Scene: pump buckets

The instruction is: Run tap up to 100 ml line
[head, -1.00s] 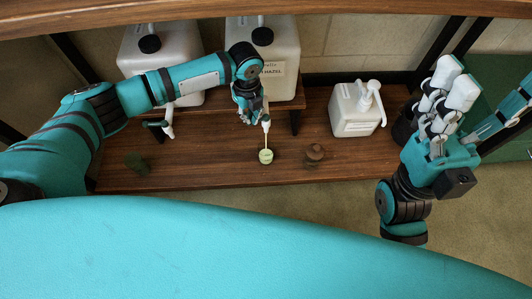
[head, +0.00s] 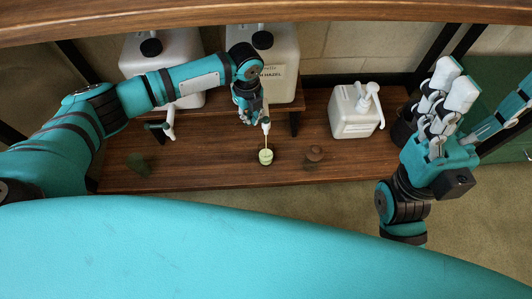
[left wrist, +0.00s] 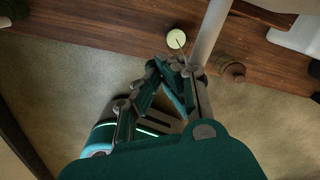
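A white canister (head: 278,45) stands on a raised shelf, its label partly hidden by my left arm but ending in "HAZEL". Its white tap (head: 265,122) points down over a small pale-green measuring cup (head: 265,156), and a thin pale-yellow stream runs into the cup. The cup also shows in the left wrist view (left wrist: 176,39); its marks are too small to read. My left gripper (head: 247,115) is at the tap, its fingertips drawn together in the left wrist view (left wrist: 175,66). Whether they pinch the tap's lever is hidden. My right gripper (head: 478,105) is open and empty at the right.
A second canister (head: 190,50) with its own tap (head: 170,122) stands at left. A white pump bottle (head: 356,110) stands at right. A brown lidded item (head: 314,156) is right of the cup, and a dark green item (head: 138,164) lies left. The bench front is mostly clear.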

